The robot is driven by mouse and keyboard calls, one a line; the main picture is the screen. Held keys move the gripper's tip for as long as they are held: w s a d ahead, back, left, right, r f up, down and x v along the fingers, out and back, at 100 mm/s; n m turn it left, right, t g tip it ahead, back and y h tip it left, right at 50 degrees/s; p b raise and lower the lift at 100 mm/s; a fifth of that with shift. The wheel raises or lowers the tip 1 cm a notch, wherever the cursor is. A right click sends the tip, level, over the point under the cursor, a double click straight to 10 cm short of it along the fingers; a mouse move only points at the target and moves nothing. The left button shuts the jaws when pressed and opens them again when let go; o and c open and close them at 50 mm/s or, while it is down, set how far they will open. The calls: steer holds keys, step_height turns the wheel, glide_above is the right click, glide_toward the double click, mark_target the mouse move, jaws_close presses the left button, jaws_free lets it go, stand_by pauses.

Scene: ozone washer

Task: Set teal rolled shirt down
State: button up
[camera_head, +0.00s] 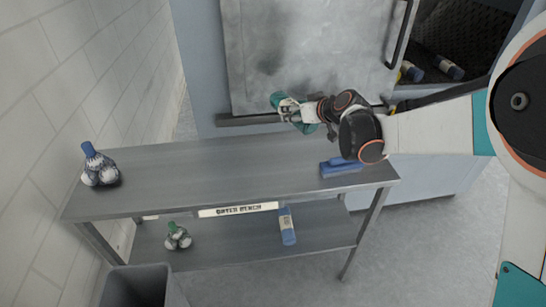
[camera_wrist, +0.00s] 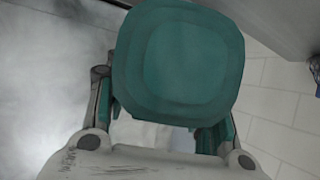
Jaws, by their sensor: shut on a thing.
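The teal rolled shirt (camera_head: 277,99) is held in my gripper (camera_head: 289,110) above the back of the grey metal bench (camera_head: 215,165), in front of the metal door. In the wrist view the end of the teal rolled shirt (camera_wrist: 180,65) fills the upper middle, with my gripper's fingers (camera_wrist: 160,125) on either side of it. My gripper is shut on the shirt, and the shirt is clear of the bench top. My gripper hides part of the shirt in the head view.
A blue folded cloth (camera_head: 341,167) lies at the bench's right end. A net bag with a blue top (camera_head: 98,166) stands at the left end. The lower shelf (camera_head: 230,249) holds a green-topped bag (camera_head: 177,237) and a blue bottle-like item (camera_head: 287,226). The bench's middle is clear. A grey bin (camera_head: 140,287) stands in front.

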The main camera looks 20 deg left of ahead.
mark_target(293, 160)
step_height(293, 160, down, 17)
steer(key=b, duration=0.5)
steer(key=shift+r, duration=0.2)
steer(key=o, duration=0.8)
steer(key=shift+f, duration=0.2)
steer(key=shift+c, duration=0.2)
steer(key=o, duration=0.4)
steer(key=shift+r, duration=0.1)
